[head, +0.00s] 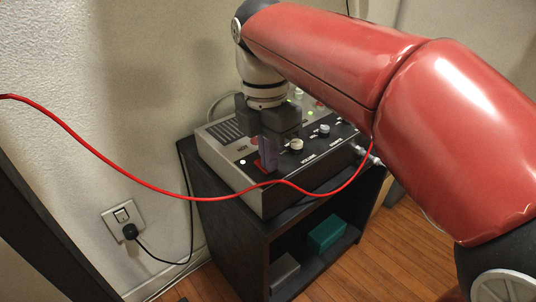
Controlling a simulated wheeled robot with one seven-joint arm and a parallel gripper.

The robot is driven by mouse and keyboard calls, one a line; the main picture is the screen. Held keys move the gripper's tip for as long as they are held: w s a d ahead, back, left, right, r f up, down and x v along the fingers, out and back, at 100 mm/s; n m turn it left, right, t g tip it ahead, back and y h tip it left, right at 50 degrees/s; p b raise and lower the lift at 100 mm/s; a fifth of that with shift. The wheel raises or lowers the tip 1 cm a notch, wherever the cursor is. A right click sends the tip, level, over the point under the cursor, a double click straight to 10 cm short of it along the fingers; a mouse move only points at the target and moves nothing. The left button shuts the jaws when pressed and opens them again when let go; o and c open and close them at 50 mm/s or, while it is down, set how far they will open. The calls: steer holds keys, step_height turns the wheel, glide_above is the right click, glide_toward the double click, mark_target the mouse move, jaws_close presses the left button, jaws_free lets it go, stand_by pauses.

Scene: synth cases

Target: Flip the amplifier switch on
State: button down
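The amplifier (232,177) is a grey box with a dark sloped control panel, standing on a dark cabinet. Its panel has light knobs, a "VOLUME" label and a small white dot (243,162) at the left. A small red part (258,166), seemingly the switch, shows at the panel's left side, partly hidden by a finger. My gripper (269,158) points down over the panel, with a finger at or just above the red part. I cannot tell whether it touches. The other finger is not clearly visible, so the opening between the fingers cannot be judged. The switch's position is hidden.
A red cable (150,186) hangs across the view in front of the amplifier. The cabinet (233,238) holds a teal box (327,233) and a grey box (284,272). A wall socket (123,215) with a black plug is at the left. Wooden floor lies open at the right.

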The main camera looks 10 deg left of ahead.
steer(key=shift+w+a+r+p, duration=0.1)
steer(key=shift+w+a+p, duration=0.5)
steer(key=shift+p, duration=0.3)
steer(key=shift+a+r+p, duration=0.1)
steer(key=shift+r+p, duration=0.5)
steer(key=shift+p, duration=0.05)
step_height(320, 180, up, 13)
steer(key=w+a+p, duration=0.1)
steer(key=p, duration=0.4)
steer(key=shift+f+p, duration=0.2)
steer(key=shift+p, duration=0.2)
steer(key=shift+s+d+r+p, duration=0.1)
steer(key=shift+s+d+p, duration=0.4)
steer(key=shift+p, duration=0.65)
